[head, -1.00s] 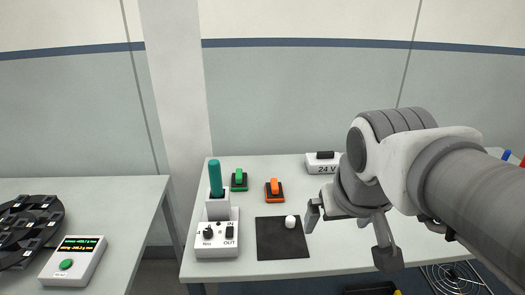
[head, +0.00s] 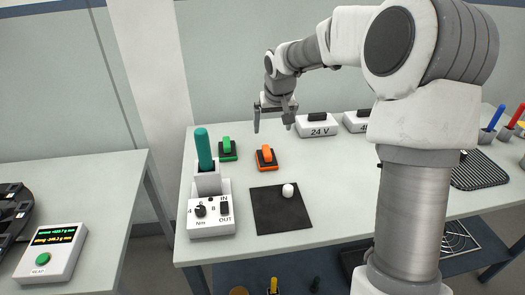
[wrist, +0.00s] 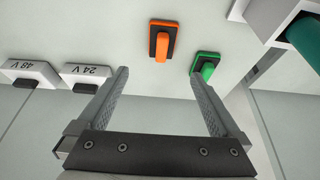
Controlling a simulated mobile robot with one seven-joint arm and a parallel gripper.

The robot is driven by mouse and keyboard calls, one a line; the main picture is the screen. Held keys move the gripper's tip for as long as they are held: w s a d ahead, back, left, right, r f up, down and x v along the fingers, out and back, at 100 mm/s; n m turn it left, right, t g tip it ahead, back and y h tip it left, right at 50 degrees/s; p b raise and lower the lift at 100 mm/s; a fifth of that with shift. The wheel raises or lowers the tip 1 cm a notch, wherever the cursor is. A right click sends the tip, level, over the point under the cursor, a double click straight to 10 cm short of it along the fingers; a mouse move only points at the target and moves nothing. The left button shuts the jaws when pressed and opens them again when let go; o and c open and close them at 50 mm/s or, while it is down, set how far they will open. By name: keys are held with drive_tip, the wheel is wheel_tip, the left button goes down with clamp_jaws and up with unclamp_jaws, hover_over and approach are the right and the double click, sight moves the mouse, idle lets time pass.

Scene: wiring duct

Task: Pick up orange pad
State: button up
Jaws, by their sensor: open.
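The orange pad (head: 266,157) is an orange block on a dark base, lying on the table between the green pad (head: 227,148) and the black mat. In the wrist view the orange pad (wrist: 162,42) is at top centre, beyond the fingertips, and the green pad (wrist: 205,67) is near the right fingertip. My gripper (head: 272,122) is open and empty, raised above the table at the back, behind the orange pad. Its two fingers also show in the wrist view (wrist: 160,84), spread wide with nothing between them.
A white tester (head: 212,212) with a teal-handled tool (head: 203,150) stands at left. A black mat (head: 265,222) bears a white knob (head: 288,190). White 24 V (head: 318,130) and 48 V (head: 355,122) boxes stand at the back. A separate table (head: 125,170) is further left.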

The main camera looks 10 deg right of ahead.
sight(267, 151)
drive_tip(key=b+x, duration=0.1)
drive_tip(key=x, duration=0.8)
drive_tip(key=b+x, duration=0.1)
drive_tip(key=x, duration=0.8)
drive_tip(key=shift+w+a+r, duration=0.15)
drive_tip(key=shift+w+a, duration=0.05)
drive_tip(key=c, duration=1.2)
